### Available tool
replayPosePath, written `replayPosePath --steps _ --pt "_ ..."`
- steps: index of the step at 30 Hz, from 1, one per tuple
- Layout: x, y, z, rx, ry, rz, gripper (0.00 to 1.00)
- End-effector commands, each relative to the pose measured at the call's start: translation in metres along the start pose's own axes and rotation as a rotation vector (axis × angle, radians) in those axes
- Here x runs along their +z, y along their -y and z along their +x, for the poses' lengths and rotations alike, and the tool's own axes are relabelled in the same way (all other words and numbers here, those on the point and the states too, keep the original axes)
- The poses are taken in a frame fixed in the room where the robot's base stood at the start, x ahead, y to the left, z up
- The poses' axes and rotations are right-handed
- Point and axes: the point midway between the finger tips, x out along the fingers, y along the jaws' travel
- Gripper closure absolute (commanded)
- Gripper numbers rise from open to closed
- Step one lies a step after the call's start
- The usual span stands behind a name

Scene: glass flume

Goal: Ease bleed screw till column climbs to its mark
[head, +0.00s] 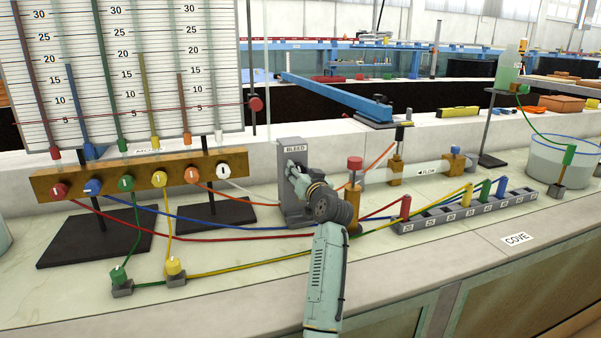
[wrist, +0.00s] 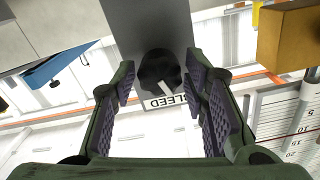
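The bleed screw is a dark round knob (wrist: 158,70) with a white pointer line on a grey block. The block (head: 291,152) is labelled BLEED in the head view, where my gripper (head: 295,180) hides the knob. In the wrist view my gripper (wrist: 161,78) is open, one finger on each side of the knob, with gaps visible; I see no contact. The manometer board (head: 120,85) carries several coloured columns, including red, blue, yellow and orange ones at different heights. A thin red line crosses the board, level with a red knob (head: 255,103) at its right.
Coloured tubes run across the bench to a numbered grey port strip (head: 440,223). A red-capped brass fitting (head: 354,182) stands close right of my gripper. The front bench edge is clear.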

Motion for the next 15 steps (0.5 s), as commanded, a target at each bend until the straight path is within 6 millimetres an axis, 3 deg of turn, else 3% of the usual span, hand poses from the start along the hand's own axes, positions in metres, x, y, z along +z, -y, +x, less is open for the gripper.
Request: replayPosePath --steps 15 --pt "0.0 0.0 -0.0002 0.0 0.0 0.0 0.96"
